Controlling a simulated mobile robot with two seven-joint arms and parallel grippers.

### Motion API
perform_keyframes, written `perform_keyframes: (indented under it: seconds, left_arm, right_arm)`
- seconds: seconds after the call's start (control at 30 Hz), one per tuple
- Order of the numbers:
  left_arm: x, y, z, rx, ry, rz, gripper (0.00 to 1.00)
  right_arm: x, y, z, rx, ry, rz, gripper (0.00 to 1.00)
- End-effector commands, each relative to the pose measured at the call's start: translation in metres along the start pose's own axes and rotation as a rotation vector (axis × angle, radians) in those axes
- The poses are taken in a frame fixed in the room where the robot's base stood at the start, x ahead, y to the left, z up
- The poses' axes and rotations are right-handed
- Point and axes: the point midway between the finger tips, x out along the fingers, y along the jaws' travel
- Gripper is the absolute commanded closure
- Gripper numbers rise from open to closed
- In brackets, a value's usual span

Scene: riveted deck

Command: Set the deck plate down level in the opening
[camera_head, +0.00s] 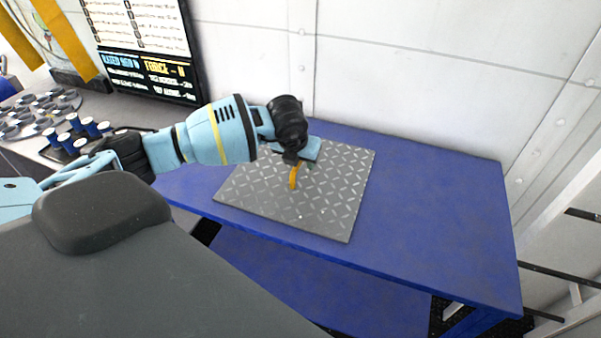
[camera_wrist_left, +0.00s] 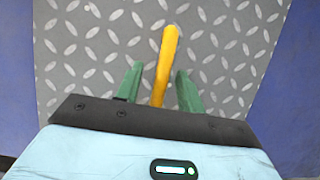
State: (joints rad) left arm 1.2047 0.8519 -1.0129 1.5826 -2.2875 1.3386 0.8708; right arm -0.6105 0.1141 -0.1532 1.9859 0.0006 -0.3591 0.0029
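The deck plate (camera_head: 330,205) is a grey square with a raised tread pattern. It looks flat on the blue table, and it fills much of the left wrist view (camera_wrist_left: 225,45). A curved yellow handle (camera_head: 293,180) stands up from it. My left gripper (camera_head: 297,164) is above the plate at the handle. In the left wrist view, its two green fingers are apart, one on each side of the yellow handle (camera_wrist_left: 167,55), with a gap visible on both sides. No opening for the plate shows in these views. My right gripper is not in view.
The blue table (camera_head: 430,210) has free room to the right of the plate. A white panelled wall (camera_head: 420,80) stands behind it. At the left are a screen (camera_head: 145,45) and a bench with several blue cylinders (camera_head: 78,125) and metal rings (camera_head: 45,105).

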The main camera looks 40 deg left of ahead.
Motion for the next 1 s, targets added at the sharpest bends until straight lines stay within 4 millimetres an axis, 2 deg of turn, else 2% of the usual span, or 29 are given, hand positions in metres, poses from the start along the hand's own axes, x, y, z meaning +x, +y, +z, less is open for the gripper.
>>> perform_keyframes:
  seconds: [0.9,0.93,1.0]
  left_arm:
    - [0.0042,-0.0004,-0.0021,0.000,0.000,-0.001,0.62]
    - [0.0041,-0.0005,-0.0021,0.000,0.000,-0.001,0.63]
    - [0.0041,-0.0005,-0.0021,0.000,0.000,-0.001,0.72]
  right_arm:
    - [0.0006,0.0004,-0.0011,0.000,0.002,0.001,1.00]
    - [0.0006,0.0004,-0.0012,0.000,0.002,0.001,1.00]
    - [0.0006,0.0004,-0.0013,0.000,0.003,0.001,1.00]
